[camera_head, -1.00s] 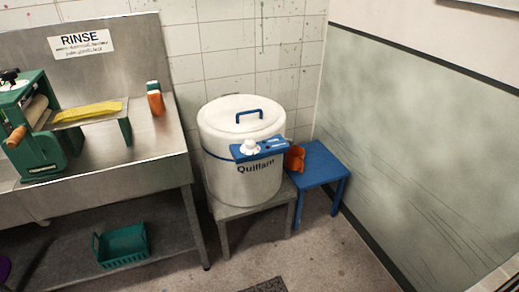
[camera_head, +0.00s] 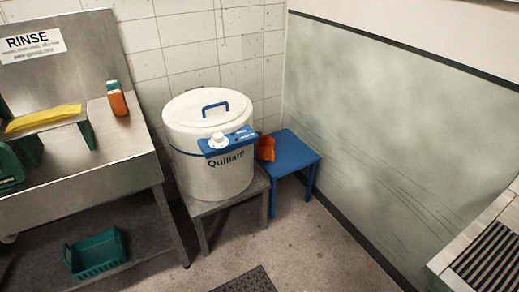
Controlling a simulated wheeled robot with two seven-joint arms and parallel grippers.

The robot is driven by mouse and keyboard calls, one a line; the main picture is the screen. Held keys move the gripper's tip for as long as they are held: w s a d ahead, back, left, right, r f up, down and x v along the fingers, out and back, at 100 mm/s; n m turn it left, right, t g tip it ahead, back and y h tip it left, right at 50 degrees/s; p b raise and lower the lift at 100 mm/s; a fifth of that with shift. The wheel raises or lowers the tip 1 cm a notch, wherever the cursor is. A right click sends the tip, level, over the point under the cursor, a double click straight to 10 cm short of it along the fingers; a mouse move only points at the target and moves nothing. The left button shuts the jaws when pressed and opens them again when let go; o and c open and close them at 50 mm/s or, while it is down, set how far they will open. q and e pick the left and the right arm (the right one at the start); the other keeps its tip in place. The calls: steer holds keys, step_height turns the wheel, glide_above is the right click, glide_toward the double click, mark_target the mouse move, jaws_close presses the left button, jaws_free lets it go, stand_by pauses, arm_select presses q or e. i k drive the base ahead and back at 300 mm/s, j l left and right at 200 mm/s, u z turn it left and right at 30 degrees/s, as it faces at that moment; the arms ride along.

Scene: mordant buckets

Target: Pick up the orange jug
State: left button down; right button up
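An orange jug (camera_head: 265,148) stands on the blue stool (camera_head: 293,150), at the stool's left side. It is right beside the white Quillant drum, whose blue control box hides part of it. I cannot make out its handle. Another orange item, a small bottle with a green and white top (camera_head: 117,99), stands on the steel rinse counter at left. Neither of my grippers is in view.
The white drum (camera_head: 205,178) stands on a grey stool (camera_head: 233,200). The steel counter (camera_head: 90,168) is at left, with a green basket (camera_head: 95,255) below. A tiled ledge with a grate (camera_head: 490,262) is at lower right. Floor in front is clear around a dark mat (camera_head: 245,281).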

mark_target(265, 148)
steer(key=u, duration=2.25)
steer(key=z, duration=2.15)
steer(key=i, duration=0.6)
steer(key=i+j+z, duration=0.1)
steer(key=i, duration=0.55)
steer(key=i+j, duration=0.1)
steer(key=i, duration=0.5)
steer(key=z, duration=0.05)
